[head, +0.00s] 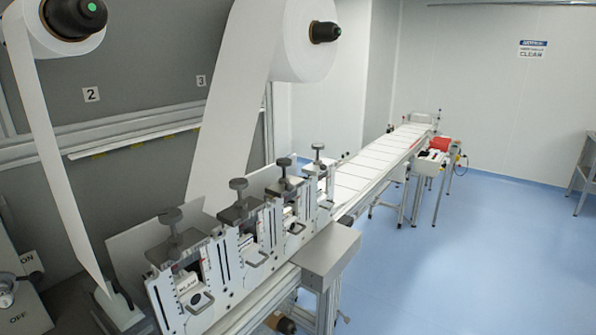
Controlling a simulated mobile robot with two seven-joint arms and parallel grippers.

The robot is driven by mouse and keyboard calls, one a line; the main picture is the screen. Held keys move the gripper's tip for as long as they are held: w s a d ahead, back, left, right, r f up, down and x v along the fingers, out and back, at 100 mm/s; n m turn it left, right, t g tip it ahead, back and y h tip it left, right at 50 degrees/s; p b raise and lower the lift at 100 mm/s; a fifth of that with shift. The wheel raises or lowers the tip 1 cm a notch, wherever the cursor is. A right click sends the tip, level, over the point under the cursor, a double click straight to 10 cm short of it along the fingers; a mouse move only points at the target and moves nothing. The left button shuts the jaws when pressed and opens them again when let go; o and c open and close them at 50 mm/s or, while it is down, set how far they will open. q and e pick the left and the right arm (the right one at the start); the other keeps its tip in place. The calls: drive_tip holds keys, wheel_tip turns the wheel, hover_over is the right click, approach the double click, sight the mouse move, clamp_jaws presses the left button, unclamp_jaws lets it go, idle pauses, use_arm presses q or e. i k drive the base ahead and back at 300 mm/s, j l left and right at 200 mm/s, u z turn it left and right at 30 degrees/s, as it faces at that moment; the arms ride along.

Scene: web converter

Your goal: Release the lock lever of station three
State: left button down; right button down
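A row of several white stations with black knobs runs along the machine, from the near station (178,262) to the far one (319,172). The third from the front is a station (291,205) with a dark top clamp and knob. Each station has a small grey loop-like part low on its front; the one on the third (296,228) is small. I cannot tell whether these are the lock levers, or their positions. A "3" plate (201,80) is on the grey wall, but no number is readable on the stations. Neither of my grippers is in view.
Large white web rolls (298,38) hang above, with webs running down behind the stations. A grey box (328,255) juts out in front of them. A long white conveyor (372,160) leads away. An ON/OFF panel (18,285) is at left. The blue floor (480,260) at right is clear.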

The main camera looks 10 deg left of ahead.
sight(289, 187)
drive_tip(key=i+l, duration=0.3)
drive_tip(key=i, duration=0.2)
drive_tip(key=i+l, duration=0.35)
drive_tip(key=i, duration=0.2)
